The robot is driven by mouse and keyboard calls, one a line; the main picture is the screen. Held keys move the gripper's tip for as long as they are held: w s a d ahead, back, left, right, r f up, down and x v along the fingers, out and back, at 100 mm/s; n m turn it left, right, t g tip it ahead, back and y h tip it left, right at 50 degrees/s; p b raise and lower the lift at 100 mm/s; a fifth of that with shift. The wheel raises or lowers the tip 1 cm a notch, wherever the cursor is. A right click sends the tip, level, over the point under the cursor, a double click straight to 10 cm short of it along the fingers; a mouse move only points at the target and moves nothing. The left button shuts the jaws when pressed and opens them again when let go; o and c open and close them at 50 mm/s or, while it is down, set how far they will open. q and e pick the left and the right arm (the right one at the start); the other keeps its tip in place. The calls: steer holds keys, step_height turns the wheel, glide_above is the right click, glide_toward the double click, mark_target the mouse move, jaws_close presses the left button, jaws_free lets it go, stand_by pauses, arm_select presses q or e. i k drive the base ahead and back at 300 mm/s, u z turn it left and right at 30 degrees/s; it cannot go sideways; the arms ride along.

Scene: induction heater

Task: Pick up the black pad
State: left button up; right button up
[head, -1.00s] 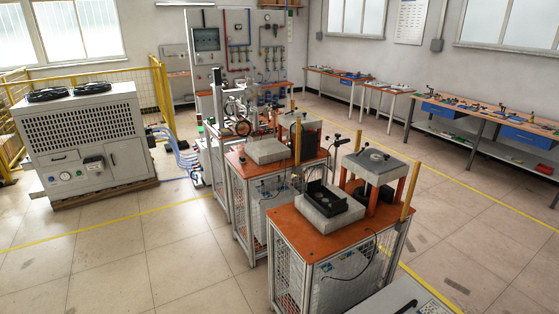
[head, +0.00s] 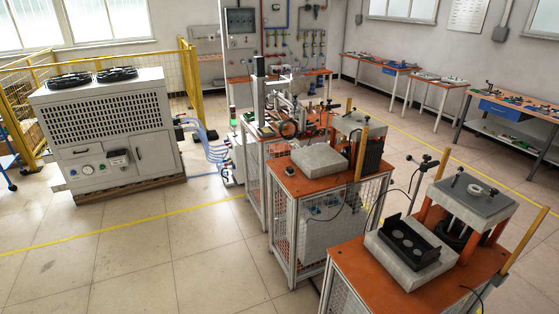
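A black piece with several round recesses and raised side edges (head: 411,243) lies on a light grey block (head: 381,262) on the nearest orange-topped station, at the lower right. I cannot tell for sure whether this is the black pad. Another dark, upright panel (head: 373,158) shows under the grey plate of the station behind it. Neither of my grippers is in the head view, so their states do not show.
The nearest station's orange top (head: 357,283) also carries a raised grey plate (head: 474,197) on orange posts and a yellow post (head: 524,243). A second station (head: 290,183) stands behind. A large grey cooling unit (head: 110,140) is at left. Open floor (head: 150,265) lies at lower left.

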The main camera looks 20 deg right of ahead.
mark_target(290, 170)
steer(key=i, duration=1.95)
